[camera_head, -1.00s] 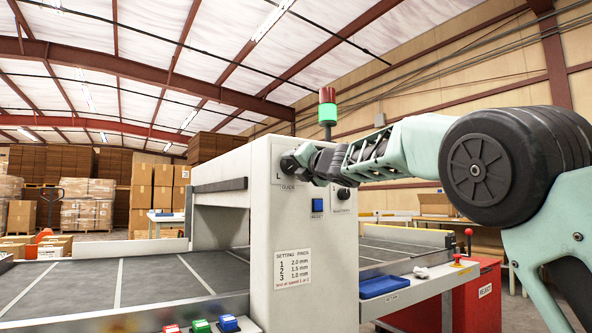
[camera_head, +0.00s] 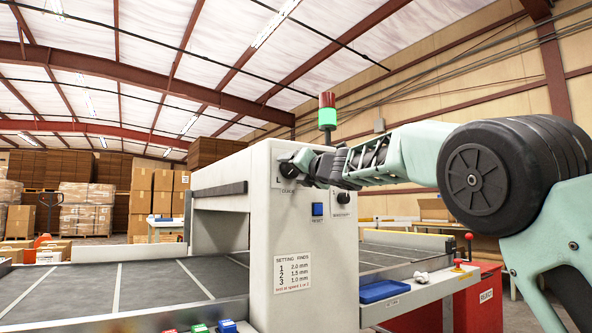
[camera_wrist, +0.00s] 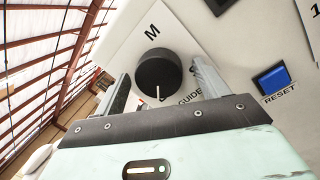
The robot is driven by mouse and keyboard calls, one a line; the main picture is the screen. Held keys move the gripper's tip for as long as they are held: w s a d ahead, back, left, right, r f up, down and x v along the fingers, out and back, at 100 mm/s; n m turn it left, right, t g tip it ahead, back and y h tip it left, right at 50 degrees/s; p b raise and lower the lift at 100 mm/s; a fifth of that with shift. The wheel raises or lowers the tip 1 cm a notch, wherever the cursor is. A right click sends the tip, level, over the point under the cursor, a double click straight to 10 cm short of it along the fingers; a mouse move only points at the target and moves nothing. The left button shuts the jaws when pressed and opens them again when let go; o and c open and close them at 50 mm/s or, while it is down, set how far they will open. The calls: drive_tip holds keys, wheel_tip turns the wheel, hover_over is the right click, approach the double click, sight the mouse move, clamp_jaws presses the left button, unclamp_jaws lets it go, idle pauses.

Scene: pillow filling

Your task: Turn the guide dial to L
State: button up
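The guide dial (camera_wrist: 158,70) is a round black knob on the machine's pale panel. In the wrist view its white pointer line runs from the lower part of the knob toward my gripper. A letter M shows above the dial and the word GUIDE at its lower right. In the head view the dial (camera_head: 285,169) is partly covered by my gripper (camera_head: 306,163), and the L beside it is mostly hidden. In the wrist view my gripper (camera_wrist: 163,88) is open, with one finger on each side of the dial and a visible gap on both sides.
The dark conveyor bed (camera_head: 110,285) extends left. A red-green signal lamp (camera_head: 327,112) stands behind the machine.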

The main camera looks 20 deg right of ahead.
drive_tip(key=b+v, duration=0.4)
drive_tip(key=v, duration=1.3)
drive_tip(key=shift+s, duration=0.25)
drive_tip(key=shift+f, duration=0.1)
drive_tip(key=s+a+f+m+g+h, duration=0.1)
drive_tip(key=s+a+f+m+g, duration=0.3)
drive_tip(key=f, duration=0.6)
drive_tip(key=s+a+f+m+g+h, duration=0.1)
drive_tip(key=s+a+f+m+g, duration=0.2)
drive_tip(key=f+m, duration=0.45)
drive_tip(key=s+a+f+m+g+h, duration=0.1)
drive_tip(key=s+a+f+m+g, duration=0.25)
drive_tip(key=f, duration=0.85)
drive_tip(key=s+a+f+m+g+h, duration=0.1)
drive_tip(key=s+f+m+g, duration=0.35)
drive_tip(key=s+f, duration=0.65)
drive_tip(key=s+f+m+g+h, duration=0.1)
drive_tip(key=s+f+m+g, duration=0.4)
drive_tip(key=s, duration=1)
wheel_tip(320, 180, up, 36)
drive_tip(key=t+p, duration=0.1)
drive_tip(key=p, duration=3.7)
drive_tip(key=shift+s+f+m+t, duration=0.2)
drive_tip(key=shift+s+m+t, duration=0.1)
drive_tip(key=shift+s+m, duration=0.15)
